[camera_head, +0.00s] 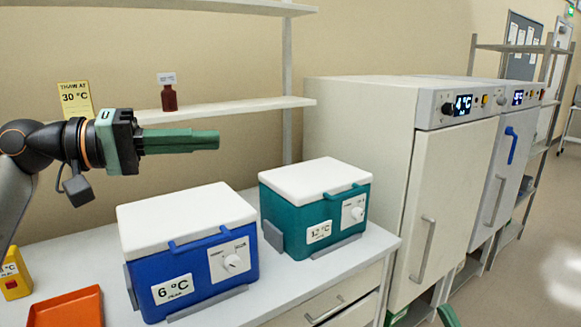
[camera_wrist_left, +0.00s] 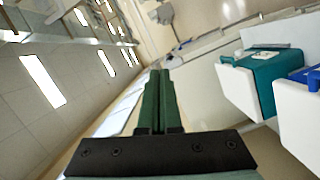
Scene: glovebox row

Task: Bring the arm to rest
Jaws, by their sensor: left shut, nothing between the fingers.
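My left gripper (camera_head: 218,140) reaches in from the left in the head view, raised above the bench and pointing right. Its green fingers are together with nothing between them; they also show shut in the left wrist view (camera_wrist_left: 158,75). It is in front of the wall shelf, above the blue cool box and apart from it. At the bottom edge of the head view a green piece shows, perhaps part of my right gripper; its state cannot be told.
A blue box (camera_head: 190,285) marked 6 °C and a teal box (camera_head: 290,228) marked 12 °C, both with white lids shut, stand on the bench. A brown bottle (camera_head: 169,98) stands on the shelf (camera_head: 240,105). An orange tray (camera_head: 65,310) lies front left. Tall cabinets (camera_head: 440,190) stand right.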

